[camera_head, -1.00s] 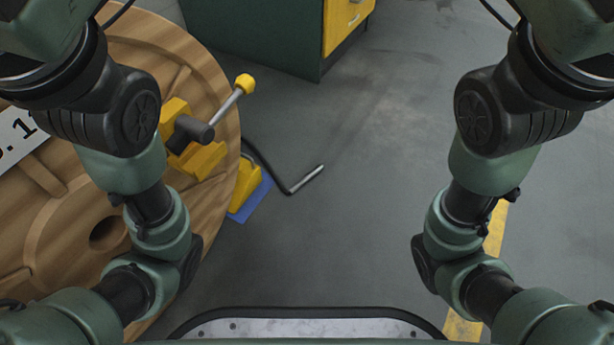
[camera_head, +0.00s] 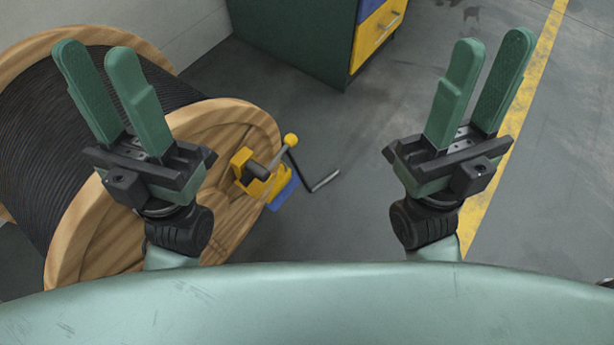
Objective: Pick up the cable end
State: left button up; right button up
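The cable end (camera_head: 325,181) is a short silver tip on a thin black cable. It lies on the grey floor just right of the wooden cable reel (camera_head: 228,135). Black cable is wound thickly on the reel's drum. My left gripper (camera_head: 102,68) is raised in front of the reel, its two green fingers apart with nothing between them. My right gripper (camera_head: 492,62) is raised over bare floor at the right, its fingers also apart and empty. Both grippers are well away from the cable end in the picture.
A yellow clamp (camera_head: 245,172) with a ball-ended lever sits at the reel's side, above a blue base (camera_head: 284,192). A dark green cabinet (camera_head: 300,38) with a yellow drawer stands at the back. A yellow floor line (camera_head: 528,85) runs at the right. Floor between is clear.

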aim_at(335, 174)
jog(key=i+l+u, duration=0.1)
jog(key=u, duration=0.35)
jog(key=i+l+u, duration=0.1)
jog(key=u, duration=0.3)
jog(key=l+u, duration=0.25)
jog(key=u, duration=0.2)
jog(key=l+u, duration=0.2)
jog(key=u, duration=0.2)
jog(key=l+u, duration=0.2)
jog(key=u, duration=0.25)
jog(key=l+u, duration=0.1)
jog(key=l, duration=0.3)
jog(key=k+l+u, duration=0.15)
jog(key=l, duration=0.25)
jog(key=l+u, duration=0.1)
jog(key=l, duration=0.3)
jog(key=k+l+u, duration=0.15)
jog(key=l, duration=0.2)
jog(key=k+l+u, duration=0.1)
jog(key=l, duration=0.3)
jog(key=k+l+u, duration=0.1)
jog(key=l, duration=0.25)
jog(key=k+l+u, duration=0.15)
jog(key=k+l, duration=0.15)
jog(key=l, duration=0.2)
jog(key=k+l, duration=0.15)
jog(key=l, duration=0.15)
